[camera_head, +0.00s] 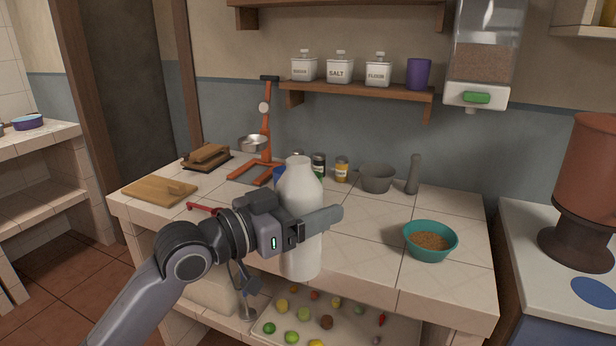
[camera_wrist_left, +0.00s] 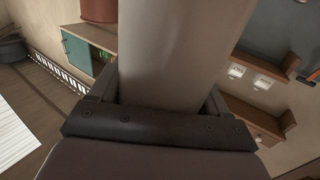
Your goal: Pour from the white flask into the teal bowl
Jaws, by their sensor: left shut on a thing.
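The white flask (camera_head: 299,185) is upright in the head view, in front of the counter's front edge. My left gripper (camera_head: 318,224) is shut around its middle. In the left wrist view the flask (camera_wrist_left: 170,55) fills the space between the fingers of my left gripper (camera_wrist_left: 160,115). The teal bowl (camera_head: 430,254) stands on the right part of the counter, with brown grainy contents in it. The flask is to the left of the bowl and apart from it. The flask's contents are hidden. My right gripper is not in view.
The tiled counter (camera_head: 360,252) is clear between flask and bowl. A grey mortar (camera_head: 377,179), a pestle (camera_head: 413,174) and small jars (camera_head: 341,168) stand behind. An orange stand (camera_head: 266,140) and cutting board (camera_head: 160,190) are at left. A shelf below holds fruit.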

